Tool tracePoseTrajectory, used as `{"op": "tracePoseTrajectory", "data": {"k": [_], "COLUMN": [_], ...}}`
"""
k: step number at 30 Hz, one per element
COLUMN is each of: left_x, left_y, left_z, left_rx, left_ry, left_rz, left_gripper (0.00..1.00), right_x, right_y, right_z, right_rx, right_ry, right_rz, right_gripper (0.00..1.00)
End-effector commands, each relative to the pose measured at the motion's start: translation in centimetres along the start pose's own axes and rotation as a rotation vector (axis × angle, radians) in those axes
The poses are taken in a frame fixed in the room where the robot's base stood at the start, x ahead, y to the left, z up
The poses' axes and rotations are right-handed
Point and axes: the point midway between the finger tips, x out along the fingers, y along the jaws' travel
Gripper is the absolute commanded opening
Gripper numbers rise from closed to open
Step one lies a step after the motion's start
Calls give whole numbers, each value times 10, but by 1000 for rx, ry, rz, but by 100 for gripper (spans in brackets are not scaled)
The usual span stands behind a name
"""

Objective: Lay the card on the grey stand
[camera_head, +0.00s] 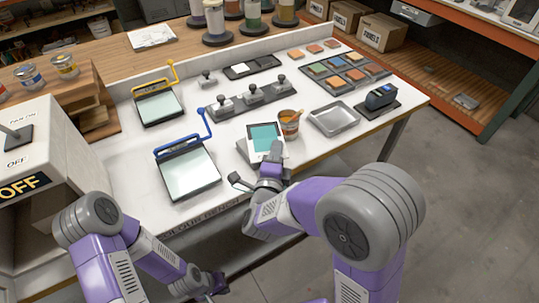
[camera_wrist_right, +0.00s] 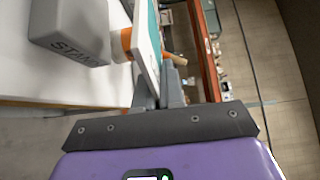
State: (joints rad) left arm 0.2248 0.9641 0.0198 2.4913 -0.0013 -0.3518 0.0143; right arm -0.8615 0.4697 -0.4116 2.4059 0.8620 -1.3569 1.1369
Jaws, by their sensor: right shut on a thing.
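The card (camera_head: 265,138), white-bordered with a teal face, stands tilted up near the table's front edge. My right gripper (camera_head: 272,165) is shut on its lower edge. In the right wrist view the card (camera_wrist_right: 148,38) shows nearly edge-on between the fingers (camera_wrist_right: 160,88). The grey stand (camera_head: 243,151) is partly hidden behind the card. In the right wrist view the grey stand (camera_wrist_right: 70,30), a block lettered "STAND", is left of the card, with a visible gap. My left gripper (camera_head: 216,284) hangs low in front of the table; its jaws are too small to judge.
An orange-brown cup (camera_head: 289,122) is just right of the card, with a metal tray (camera_head: 334,118) beyond it. A blue-handled glass-plate frame (camera_head: 188,172) lies to the left. Stamp-like tools (camera_head: 251,95) stand behind. The white tabletop (camera_head: 228,133) has some bare room.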

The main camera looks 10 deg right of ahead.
Motion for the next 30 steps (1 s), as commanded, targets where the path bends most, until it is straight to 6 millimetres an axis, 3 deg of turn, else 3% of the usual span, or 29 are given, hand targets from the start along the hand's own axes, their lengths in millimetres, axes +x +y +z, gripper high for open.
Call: {"op": "tracePoseTrajectory", "data": {"k": [1,3,8,15,28,30], "left_x": [7,9,12,23,28,27], "left_y": [-3,-4,-5,-9,-10,-10], "left_z": [0,0,0,-1,-2,-2], "left_rx": [0,-1,0,0,0,0], "left_ry": [-1,0,0,0,1,1], "left_rz": [0,0,0,0,0,0], "left_gripper": [0,0,0,0,0,0], "right_x": [0,0,1,1,1,1], "right_y": [14,23,33,65,70,69], "right_z": [0,0,0,0,0,0], "right_rx": [-5,-4,-1,-2,3,2], "right_ry": [-1,-1,-1,-1,-1,-1], "right_rz": [1,1,-1,1,-1,0], "right_gripper": [0,0,0,0,0,16]}}
